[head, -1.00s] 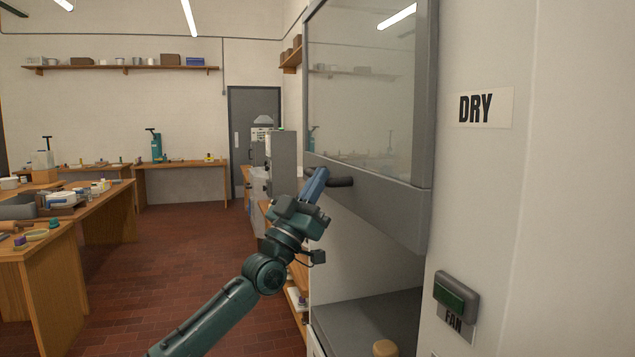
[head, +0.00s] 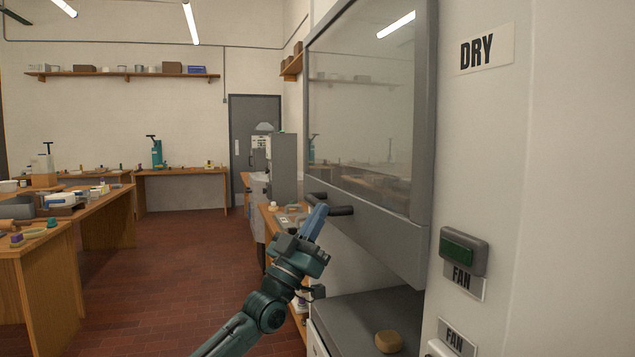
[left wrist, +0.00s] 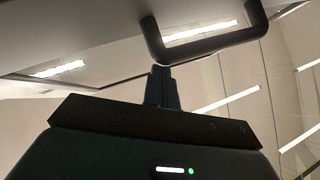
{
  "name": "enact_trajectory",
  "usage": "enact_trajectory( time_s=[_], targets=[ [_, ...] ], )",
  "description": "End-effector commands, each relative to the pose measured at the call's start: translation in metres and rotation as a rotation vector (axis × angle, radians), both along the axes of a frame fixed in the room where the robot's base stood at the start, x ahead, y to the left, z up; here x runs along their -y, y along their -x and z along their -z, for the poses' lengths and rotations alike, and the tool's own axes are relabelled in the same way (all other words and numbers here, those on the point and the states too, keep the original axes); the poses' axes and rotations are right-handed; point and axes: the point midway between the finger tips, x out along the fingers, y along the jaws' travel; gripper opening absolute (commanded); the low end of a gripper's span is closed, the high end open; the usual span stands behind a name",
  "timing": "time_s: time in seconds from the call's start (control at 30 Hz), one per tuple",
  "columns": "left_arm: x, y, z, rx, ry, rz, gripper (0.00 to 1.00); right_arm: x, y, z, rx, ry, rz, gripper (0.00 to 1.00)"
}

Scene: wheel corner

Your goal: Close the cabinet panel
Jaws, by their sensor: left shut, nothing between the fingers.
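The cabinet panel is a glass sash (head: 365,110) in a grey frame, raised partway above the cabinet's work surface (head: 350,318). A dark loop handle (head: 340,210) sticks out from its lower rail and also shows in the left wrist view (left wrist: 208,44). My left gripper (head: 319,212) is shut and empty, angled up at the handle. In the left wrist view its fingertips (left wrist: 161,70) lie right by the handle's outer bar; I cannot tell whether they touch. Below the panel the opening is still partly clear. My right gripper is not in view.
A round tan object (head: 388,342) lies on the work surface below the panel. A green FAN switch (head: 463,250) and a DRY sign (head: 486,48) are on the white side post. Wooden benches (head: 100,215) stand at the left; the red tiled floor (head: 180,270) between is clear.

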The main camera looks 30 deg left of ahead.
Motion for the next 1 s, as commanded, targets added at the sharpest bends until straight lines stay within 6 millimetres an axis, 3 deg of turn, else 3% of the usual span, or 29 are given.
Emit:
enact_trajectory(
  time_s=[0.03, 0.3, 0.67, 1.0],
  targets=[
    [0.000, -0.003, 0.038, -0.021, 0.000, 0.000, 0.00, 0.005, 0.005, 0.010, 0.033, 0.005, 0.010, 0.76],
    [0.001, -0.004, 0.129, -0.025, 0.001, 0.000, 0.00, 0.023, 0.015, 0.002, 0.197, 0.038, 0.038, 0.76],
    [0.001, -0.004, 0.240, -0.026, 0.000, 0.000, 0.00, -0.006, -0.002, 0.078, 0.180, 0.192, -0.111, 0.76],
    [0.001, -0.004, 0.322, -0.025, 0.000, 0.001, 0.00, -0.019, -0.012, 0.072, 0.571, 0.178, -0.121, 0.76]
  ],
)
